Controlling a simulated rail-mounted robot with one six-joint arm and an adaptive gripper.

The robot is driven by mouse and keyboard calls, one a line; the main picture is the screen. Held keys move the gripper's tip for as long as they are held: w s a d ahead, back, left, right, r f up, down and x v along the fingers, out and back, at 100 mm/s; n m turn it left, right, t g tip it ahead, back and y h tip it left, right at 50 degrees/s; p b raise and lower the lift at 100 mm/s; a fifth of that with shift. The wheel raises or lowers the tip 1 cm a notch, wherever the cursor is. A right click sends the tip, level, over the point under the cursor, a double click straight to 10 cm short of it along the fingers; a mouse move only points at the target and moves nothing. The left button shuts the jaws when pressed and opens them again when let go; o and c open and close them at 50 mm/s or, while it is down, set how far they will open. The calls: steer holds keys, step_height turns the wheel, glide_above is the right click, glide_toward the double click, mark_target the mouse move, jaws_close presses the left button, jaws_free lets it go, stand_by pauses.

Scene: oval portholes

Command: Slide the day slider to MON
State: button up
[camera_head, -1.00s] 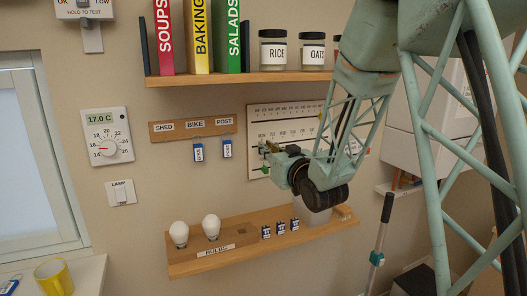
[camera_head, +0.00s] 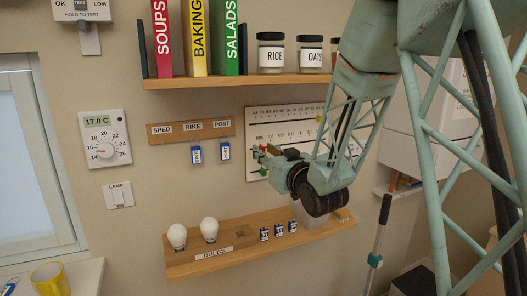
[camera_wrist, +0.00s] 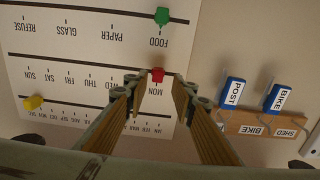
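The white slider board (camera_head: 285,118) hangs on the wall, partly hidden behind my arm. In the wrist view it appears upside down, with rows for months, days and waste types. The red day slider (camera_wrist: 157,74) sits on the day track, in line with the MON label (camera_wrist: 158,89). My gripper (camera_wrist: 158,84) is open, with one finger on each side of the red slider and a gap visible on both sides. In the head view, my gripper (camera_head: 262,155) is at the board's left end. The TUE label is hidden by a finger.
A green slider (camera_wrist: 162,16) is at FOOD and a yellow slider (camera_wrist: 33,103) is at the late-month end. The key rack (camera_head: 190,130) with tagged keys hangs left of the board. The bulb shelf (camera_head: 262,247) is below, and the jar shelf (camera_head: 235,81) is above.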

steer(key=v, duration=1.1)
steer(key=shift+d, duration=0.1)
stand_by(0.4)
steer(key=s+d+f+m+g+h, duration=0.1)
steer(key=s+d+g+h, duration=0.2)
steer(key=s+d, duration=0.55)
steer(key=s+d+m+g+h, duration=0.2)
steer(key=s+d+g+h, duration=0.25)
steer(key=s, duration=0.65)
steer(key=s+d+f+m+g, duration=0.1)
steer(key=s+g, duration=0.4)
steer(key=s, duration=2.6)
steer(key=shift+d+f+y, duration=0.2)
steer(key=shift+f+y, duration=0.15)
steer(key=shift+f, duration=0.05)
stand_by(0.9)
